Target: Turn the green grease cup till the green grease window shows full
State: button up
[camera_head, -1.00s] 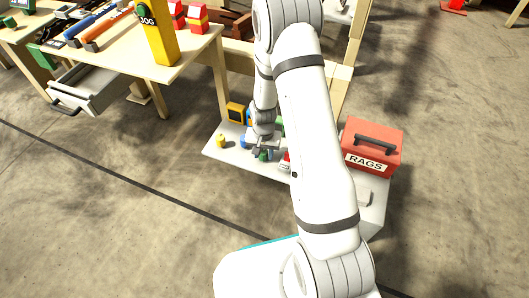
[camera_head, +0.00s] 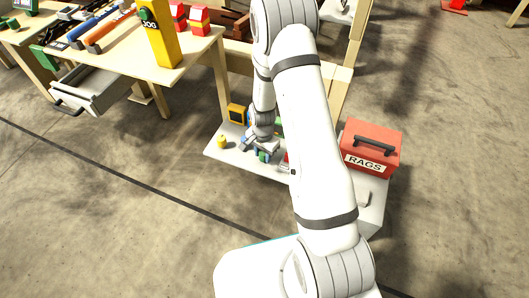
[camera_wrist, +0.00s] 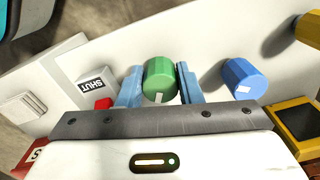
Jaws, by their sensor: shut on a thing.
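The green grease cup (camera_wrist: 160,76) stands between the two blue fingers of my gripper (camera_wrist: 160,88) in the wrist view, with a white mark on its side facing the camera. My gripper is shut on it. In the head view, my gripper (camera_head: 261,149) is low over the white shelf, with the green cup (camera_head: 264,156) partly showing under it. A bit of green behind my arm (camera_head: 280,121) may belong to the green grease window; its face is hidden, so I cannot tell its level.
A blue cup (camera_wrist: 243,81) stands right of the green one, with a yellow cup (camera_wrist: 308,29) beyond. A yellow-framed dark window (camera_wrist: 298,122) is nearby. A grey block marked SHUT (camera_wrist: 97,86) with a red part is on the left. The red RAGS box (camera_head: 371,147) sits at the shelf's right.

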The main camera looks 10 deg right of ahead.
aim_at(263, 153)
jog(key=shift+s+m, duration=0.2)
jog(key=shift+m, duration=0.1)
jog(key=o, duration=1)
jog(key=shift+w, duration=0.1)
jog(key=shift+r, duration=0.25)
notch_tip(263, 153, up, 7)
jog(key=p, duration=0.3)
jog(key=shift+r, duration=0.15)
